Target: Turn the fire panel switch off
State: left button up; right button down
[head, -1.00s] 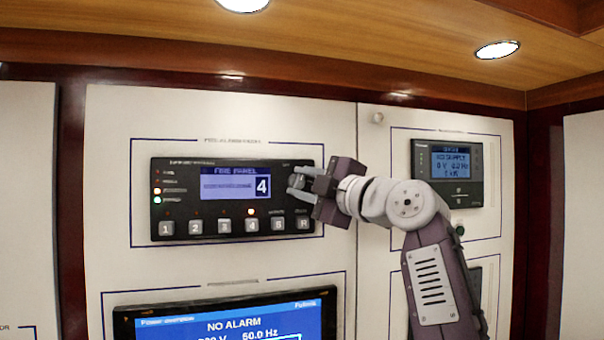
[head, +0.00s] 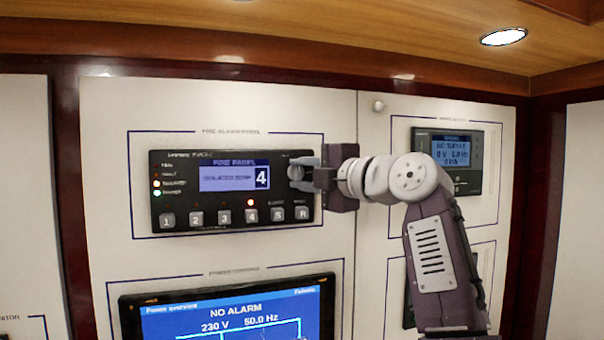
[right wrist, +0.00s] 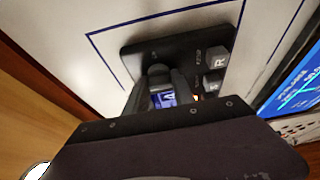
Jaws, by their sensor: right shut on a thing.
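The fire panel (head: 180,172) is a black unit on the white wall, with a lit blue screen (head: 228,177) reading "FIRE PANEL" and a large 4. Numbered buttons and an R button (head: 303,213) run along its lower edge. My right gripper (head: 298,172) is at the panel's upper right and is shut on the round switch knob (head: 294,172), which its fingers partly hide. In the right wrist view the fingers (right wrist: 163,88) close around the dark knob (right wrist: 158,70). The knob's exact angle is hard to tell. My left gripper is not in view.
A large blue display (head: 230,315) reading "NO ALARM" is below the fire panel. A smaller meter (head: 452,150) reading "NO SUPPLY" is at the right, behind my right arm. The white wall left of the panel is clear.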

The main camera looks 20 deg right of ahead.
aim_at(301, 176)
jog(key=shift+f, duration=0.2)
jog(key=c, duration=1.1)
grip_release()
jog(key=shift+s+a+r, duration=0.1)
jog(key=shift+s, duration=0.1)
jog(key=shift+s, duration=0.1)
jog(key=b+v, duration=0.2)
jog(key=v, duration=0.2)
jog(key=shift+s+d, duration=0.15)
jog(key=shift+d, duration=0.1)
jog(key=b+v, duration=0.1)
jog(key=v, duration=0.3)
jog(key=shift+s+a, duration=0.1)
jog(key=shift+s, duration=0.05)
